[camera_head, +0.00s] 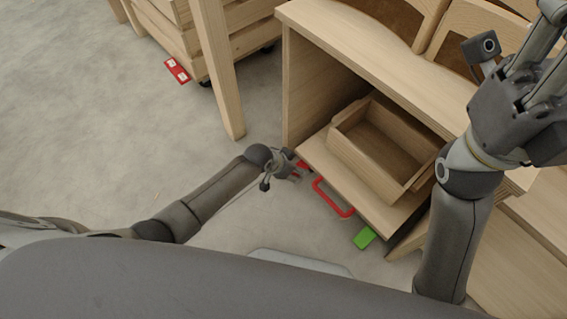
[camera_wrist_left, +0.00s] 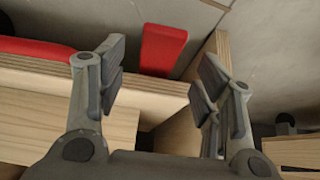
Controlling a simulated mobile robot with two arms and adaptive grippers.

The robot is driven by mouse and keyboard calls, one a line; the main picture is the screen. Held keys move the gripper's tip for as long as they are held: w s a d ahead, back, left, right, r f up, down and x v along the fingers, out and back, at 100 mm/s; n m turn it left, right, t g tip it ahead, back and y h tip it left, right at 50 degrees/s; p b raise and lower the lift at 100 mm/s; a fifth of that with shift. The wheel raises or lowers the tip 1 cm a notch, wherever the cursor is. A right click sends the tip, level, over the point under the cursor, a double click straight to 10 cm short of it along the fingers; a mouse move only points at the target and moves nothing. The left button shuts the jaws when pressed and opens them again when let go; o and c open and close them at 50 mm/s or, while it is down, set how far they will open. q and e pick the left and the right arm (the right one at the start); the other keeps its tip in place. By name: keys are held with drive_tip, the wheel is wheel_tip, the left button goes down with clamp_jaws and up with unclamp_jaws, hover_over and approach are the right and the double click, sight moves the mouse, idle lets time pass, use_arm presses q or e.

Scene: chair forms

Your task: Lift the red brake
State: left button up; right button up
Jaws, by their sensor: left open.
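The red brake tab (camera_head: 302,164) juts from the lower edge of the wooden unit, beside my left gripper (camera_head: 288,172) in the head view. In the left wrist view the red tab (camera_wrist_left: 162,48) appears in the gap between the fingers of my open left gripper (camera_wrist_left: 163,82), just beyond the fingertips. I see no clear contact. My right gripper (camera_head: 525,100) is raised at the upper right of the head view, away from the tab; its fingertips are not clearly shown.
A red looped handle (camera_head: 332,198) and a green tab (camera_head: 364,238) lie along the same lower edge. An open wooden box (camera_head: 345,140) sits on the unit's lower shelf. A slatted crate with a red tag (camera_head: 177,70) stands at upper left. The floor (camera_head: 90,130) on the left is clear.

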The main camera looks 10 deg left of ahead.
use_arm(q)
drive_tip(key=v, duration=0.7)
drive_tip(key=shift+r, duration=0.2)
drive_tip(key=shift+s, duration=0.1)
idle(0.3)
